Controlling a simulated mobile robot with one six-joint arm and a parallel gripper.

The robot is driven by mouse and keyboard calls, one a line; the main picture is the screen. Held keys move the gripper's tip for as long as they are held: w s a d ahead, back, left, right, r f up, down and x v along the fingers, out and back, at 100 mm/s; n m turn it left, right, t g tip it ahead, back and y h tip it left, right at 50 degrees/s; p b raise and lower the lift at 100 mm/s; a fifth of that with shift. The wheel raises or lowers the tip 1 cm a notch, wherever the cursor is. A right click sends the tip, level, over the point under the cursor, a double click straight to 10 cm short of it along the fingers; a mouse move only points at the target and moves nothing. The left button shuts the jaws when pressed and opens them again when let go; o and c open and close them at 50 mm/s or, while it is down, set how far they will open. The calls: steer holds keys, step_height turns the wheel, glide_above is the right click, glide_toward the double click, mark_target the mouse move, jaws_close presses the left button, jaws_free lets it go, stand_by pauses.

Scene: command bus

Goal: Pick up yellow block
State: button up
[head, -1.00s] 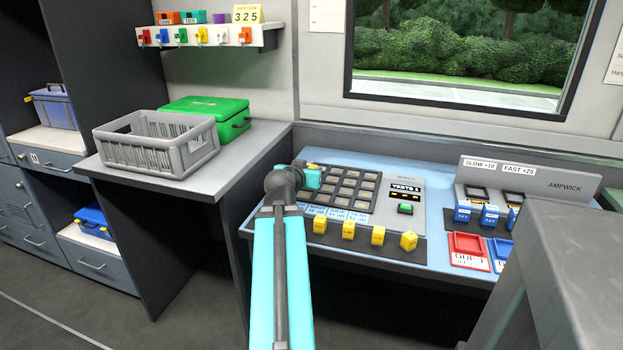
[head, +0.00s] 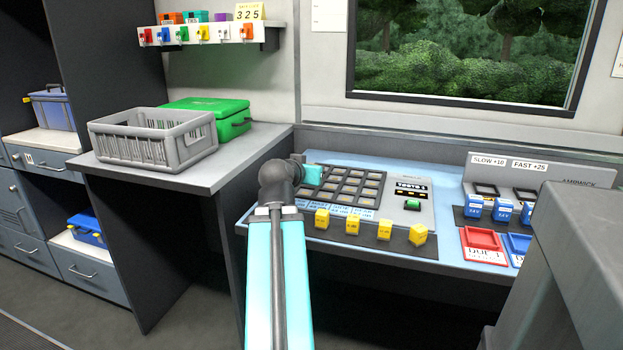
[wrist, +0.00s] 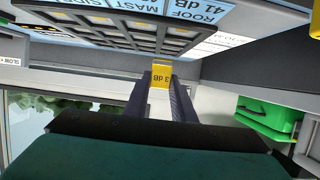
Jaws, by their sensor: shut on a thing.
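A yellow block (wrist: 160,78) marked "3 dB" sits between the two dark fingers of my gripper (wrist: 163,88) in the wrist view. My gripper is shut on it, up at the grid panel (wrist: 110,25). In the head view my gripper (head: 311,174) is at the left edge of the same panel, and the held block is hidden there. Several other yellow blocks (head: 354,223) stand in a row on a dark strip along the front of the blue console (head: 452,262).
A grey crate (head: 150,152) and a green case (head: 231,122) stand on the left counter. Red (head: 481,240) and blue (head: 520,245) trays and blue blocks (head: 503,211) are at the console's right. A grey box-like surface (head: 590,225) blocks the lower right.

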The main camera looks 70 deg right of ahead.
steer(key=shift+s+a+f+b, duration=0.1)
steer(key=shift+s+a+b, duration=0.15)
steer(key=shift+a+b, duration=1)
steer(key=shift+s+a+r+b, duration=0.1)
steer(key=shift+a+r+b, duration=0.15)
steer(key=shift+b, duration=0.65)
